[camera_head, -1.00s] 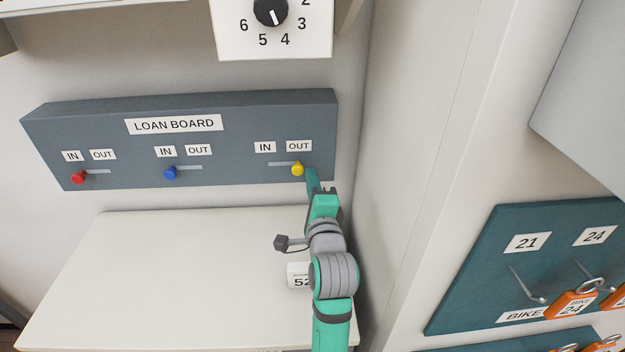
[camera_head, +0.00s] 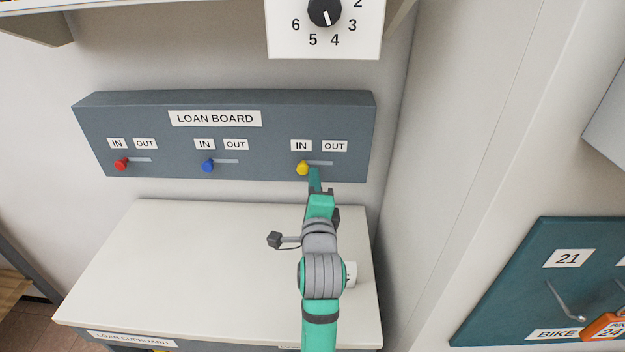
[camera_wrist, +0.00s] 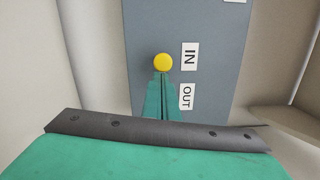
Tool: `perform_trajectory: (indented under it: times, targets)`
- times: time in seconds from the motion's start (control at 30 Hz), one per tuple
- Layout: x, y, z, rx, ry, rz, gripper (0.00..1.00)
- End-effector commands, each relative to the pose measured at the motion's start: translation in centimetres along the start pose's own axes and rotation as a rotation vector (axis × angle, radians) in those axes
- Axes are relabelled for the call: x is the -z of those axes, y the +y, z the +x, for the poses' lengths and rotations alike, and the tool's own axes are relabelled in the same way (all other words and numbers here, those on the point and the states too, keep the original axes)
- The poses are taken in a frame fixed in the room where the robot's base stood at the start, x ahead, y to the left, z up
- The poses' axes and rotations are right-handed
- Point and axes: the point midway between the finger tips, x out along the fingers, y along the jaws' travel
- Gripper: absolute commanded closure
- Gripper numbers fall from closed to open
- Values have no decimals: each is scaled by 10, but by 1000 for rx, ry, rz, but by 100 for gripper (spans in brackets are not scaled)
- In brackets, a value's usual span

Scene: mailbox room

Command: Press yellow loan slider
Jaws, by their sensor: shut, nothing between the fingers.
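The grey loan board (camera_head: 240,130) is on the wall with red, blue and yellow slider knobs. The yellow loan slider (camera_head: 303,168) sits at the left end of its slot, under the IN label (camera_head: 301,146). In the wrist view the yellow knob (camera_wrist: 163,63) is beside the IN label (camera_wrist: 190,56). My gripper (camera_head: 314,176) is shut and empty, its tips just right of and below the yellow knob. In the wrist view my gripper's tips (camera_wrist: 163,78) are close against the knob's OUT side; I cannot tell whether they touch.
The red knob (camera_head: 121,164) and blue knob (camera_head: 208,165) are at the IN ends of their slots. A white cupboard top (camera_head: 200,250) lies below the board. A dial panel (camera_head: 325,30) is above. A wall is close on the right.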

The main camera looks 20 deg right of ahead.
Motion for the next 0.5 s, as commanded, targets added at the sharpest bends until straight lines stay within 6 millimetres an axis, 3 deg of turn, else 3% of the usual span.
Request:
perform_trajectory:
  times: [0.17,0.43,0.5]
  targets:
    - [-4,1,0,-2,-12,2,100]
    - [28,2,-2,-2,-12,3,100]
    - [26,3,-17,-3,-18,1,100]
